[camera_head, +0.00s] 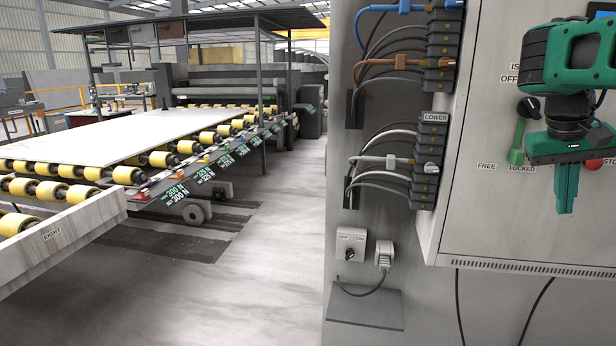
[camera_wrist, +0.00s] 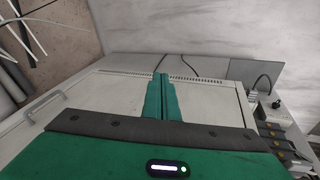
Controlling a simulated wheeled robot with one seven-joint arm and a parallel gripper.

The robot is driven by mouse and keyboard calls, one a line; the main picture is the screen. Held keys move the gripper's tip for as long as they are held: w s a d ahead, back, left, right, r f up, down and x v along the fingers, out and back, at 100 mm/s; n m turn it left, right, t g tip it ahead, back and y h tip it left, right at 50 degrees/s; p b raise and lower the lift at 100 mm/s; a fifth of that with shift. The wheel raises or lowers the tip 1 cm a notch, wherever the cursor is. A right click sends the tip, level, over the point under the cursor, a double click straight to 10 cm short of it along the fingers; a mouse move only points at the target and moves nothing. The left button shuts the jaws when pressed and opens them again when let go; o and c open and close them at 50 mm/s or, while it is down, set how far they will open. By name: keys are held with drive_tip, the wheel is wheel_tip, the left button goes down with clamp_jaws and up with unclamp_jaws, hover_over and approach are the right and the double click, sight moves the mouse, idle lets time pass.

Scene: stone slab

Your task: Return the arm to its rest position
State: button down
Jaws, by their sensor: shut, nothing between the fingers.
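My gripper (camera_head: 565,206) is at the right of the head view, its green fingers pointing down and pressed together with nothing between them. It hangs in front of the white cabinet door (camera_head: 480,215). My green arm comes in from the right edge above it. In the wrist view the shut fingers (camera_wrist: 161,78) point away over the cabinet's pale face (camera_wrist: 215,100). I cannot tell how far the fingertips are from the cabinet.
Left are plug-in terminals (camera_head: 430,145) with cables, a switch box (camera_head: 350,245) and a small shelf (camera_head: 365,307). A roller conveyor (camera_head: 120,180) stands beyond open floor.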

drive_tip(key=s+a+f+y, duration=0.1)
drive_tip(key=s+a+f, duration=0.2)
drive_tip(key=s+f, duration=0.3)
drive_tip(key=s+a+f+m+y, duration=0.1)
drive_tip(key=s+a+f, duration=0.3)
drive_tip(key=s, duration=0.5)
drive_tip(key=s+a+f+g+y, duration=0.1)
drive_tip(key=s+a+f+y, duration=0.1)
drive_tip(key=s+f, duration=0.6)
drive_tip(key=shift+s+a+f+m, duration=0.2)
drive_tip(key=shift+a+f+m, duration=0.1)
drive_tip(key=shift+a+f, duration=0.3)
drive_tip(key=shift+r, duration=0.1)
drive_tip(key=shift+w+f, duration=0.25)
drive_tip(key=shift+w, duration=0.4)
